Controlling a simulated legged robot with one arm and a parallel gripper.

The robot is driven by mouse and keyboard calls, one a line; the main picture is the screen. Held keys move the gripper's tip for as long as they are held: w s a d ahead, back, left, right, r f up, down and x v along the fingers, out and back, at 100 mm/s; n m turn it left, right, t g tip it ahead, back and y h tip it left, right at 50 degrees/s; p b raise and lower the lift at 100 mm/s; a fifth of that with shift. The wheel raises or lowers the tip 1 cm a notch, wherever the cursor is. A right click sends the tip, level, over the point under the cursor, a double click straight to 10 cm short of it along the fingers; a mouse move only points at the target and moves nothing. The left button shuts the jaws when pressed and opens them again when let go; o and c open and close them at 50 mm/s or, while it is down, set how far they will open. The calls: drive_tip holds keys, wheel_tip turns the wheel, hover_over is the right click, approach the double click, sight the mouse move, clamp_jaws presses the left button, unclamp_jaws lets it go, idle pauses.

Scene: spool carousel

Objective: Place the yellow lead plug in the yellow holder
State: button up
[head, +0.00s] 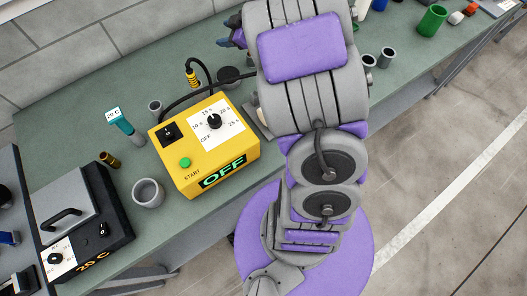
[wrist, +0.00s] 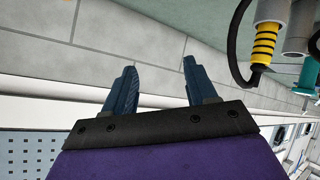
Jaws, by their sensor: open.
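The yellow lead plug (head: 192,78), banded in black, stands roughly upright behind the yellow control box (head: 247,157), with a black cable at its top. It also shows at the upper right of the wrist view (wrist: 264,45), against a grey cylinder; I cannot tell how deep it sits in it. My gripper (head: 232,36) is partly hidden by my arm in the head view. In the wrist view my gripper (wrist: 160,80) is open and empty, with the plug apart to its right. A small brass-yellow cylinder (head: 110,160) stands at the left; I cannot tell whether it is the yellow holder.
A teal probe (head: 122,125) labelled 20 C stands left of the yellow box, whose display reads OFF. Grey cups (head: 148,192) stand nearby. A black unit (head: 85,222) sits at the left. A green cup (head: 432,20) is at the far right. The wall runs behind the bench.

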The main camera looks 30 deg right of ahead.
drive_tip(key=s+d+r+m+h, duration=0.2)
drive_tip(key=d+r+m+h, duration=0.2)
drive_tip(key=d+r+h, duration=0.3)
drive_tip(key=s+a+r+m+g+h, duration=0.1)
drive_tip(key=s+r+m+g+h, duration=0.15)
drive_tip(key=s, duration=0.55)
drive_tip(key=s+a+f+m+g+y, duration=0.1)
drive_tip(key=s+a+g, duration=0.2)
drive_tip(key=s+a, duration=0.4)
drive_tip(key=s+a+f+g+y, duration=0.2)
drive_tip(key=s+a, duration=0.5)
drive_tip(key=s, duration=0.6)
drive_tip(key=s+a+f+m+g+y, duration=0.1)
drive_tip(key=s+a+g, duration=0.4)
drive_tip(key=s, duration=0.6)
drive_tip(key=shift+a+f+m+y, duration=0.4)
drive_tip(key=shift+a+y, duration=0.35)
drive_tip(key=shift+a, duration=0.35)
drive_tip(key=shift+s, duration=0.1)
